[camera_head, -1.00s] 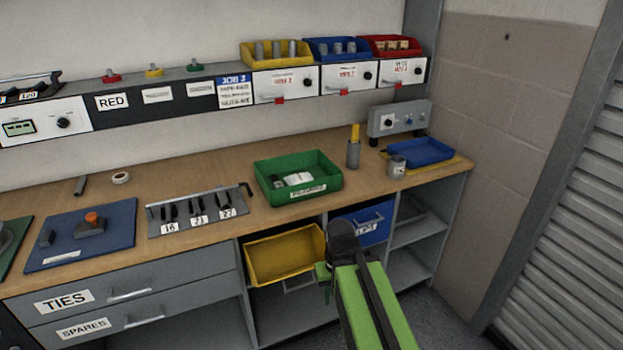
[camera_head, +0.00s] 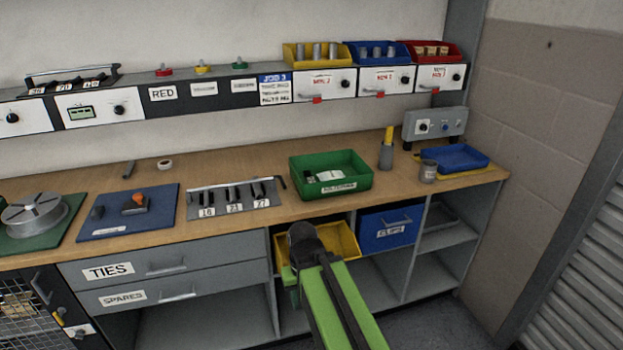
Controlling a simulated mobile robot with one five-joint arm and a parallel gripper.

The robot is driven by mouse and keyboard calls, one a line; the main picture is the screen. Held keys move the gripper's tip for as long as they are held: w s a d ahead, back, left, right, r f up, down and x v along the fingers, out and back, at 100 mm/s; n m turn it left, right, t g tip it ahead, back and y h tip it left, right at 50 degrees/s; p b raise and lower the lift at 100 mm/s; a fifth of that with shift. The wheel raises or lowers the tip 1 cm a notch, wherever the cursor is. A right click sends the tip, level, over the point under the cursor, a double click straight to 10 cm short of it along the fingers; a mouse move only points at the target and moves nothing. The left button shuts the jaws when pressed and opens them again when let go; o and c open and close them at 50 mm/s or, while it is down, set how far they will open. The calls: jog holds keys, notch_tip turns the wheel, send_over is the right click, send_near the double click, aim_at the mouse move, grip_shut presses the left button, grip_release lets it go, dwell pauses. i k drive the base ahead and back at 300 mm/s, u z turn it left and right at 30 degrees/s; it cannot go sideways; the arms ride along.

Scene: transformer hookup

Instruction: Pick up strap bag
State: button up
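No bag marked as the strap bag can be made out. A green tray (camera_head: 345,183) on the bench holds small pale items (camera_head: 329,176), possibly bags; their labels are too small to read. My green arm reaches up from the bottom of the picture. Its dark end, my gripper (camera_head: 303,240), is in front of the yellow bin under the bench, below and left of the green tray. The fingers cannot be made out, so whether they are open or shut is unclear.
A yellow bin (camera_head: 343,240) and a blue CLIPS bin (camera_head: 385,236) sit under the bench. On top stand a grey cylinder with a yellow top (camera_head: 386,152), a small can (camera_head: 428,171), a blue tray (camera_head: 457,157) and a tool rack (camera_head: 232,196). TIES and SPARES drawers (camera_head: 170,268) are at left.

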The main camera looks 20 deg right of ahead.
aim_at(344, 175)
jog(key=u, duration=0.6)
jog(key=k, duration=0.15)
jog(key=u, duration=2.95)
jog(key=k, duration=1.4)
jog(key=z, duration=2.05)
jog(key=i, duration=0.9)
jog(key=u, duration=0.2)
